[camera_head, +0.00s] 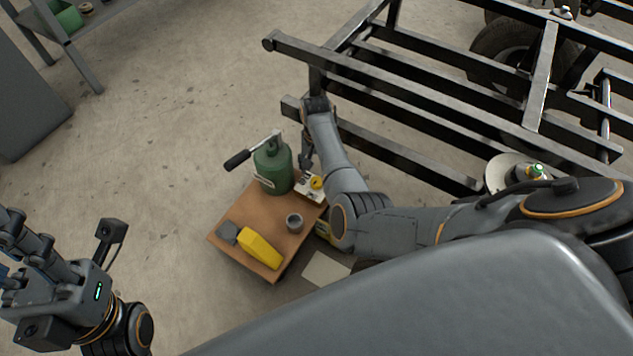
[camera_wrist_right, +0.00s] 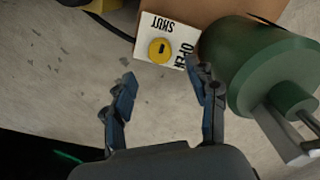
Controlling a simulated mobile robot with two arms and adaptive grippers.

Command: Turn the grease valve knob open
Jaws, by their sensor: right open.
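The round yellow knob (camera_head: 317,183) sits on a white valve plate (camera_head: 307,193) at the far right corner of a small brown table, beside the green grease pump (camera_head: 272,168). In the right wrist view, the knob (camera_wrist_right: 160,50) is ahead of the fingers, and black lettering reads SHUT and OPEN on the plate (camera_wrist_right: 180,32). Which label the knob's small dark mark points to is unclear. My right gripper (camera_head: 307,158) is open and apart from the knob; its fingers (camera_wrist_right: 168,88) are spread and empty. My left gripper (camera_head: 14,258) is at the lower left, away from the table; its jaw opening is unclear.
The pump's handle (camera_head: 238,160) sticks out left. A black metal frame (camera_head: 400,85) stands behind. Floor left of the table is clear.

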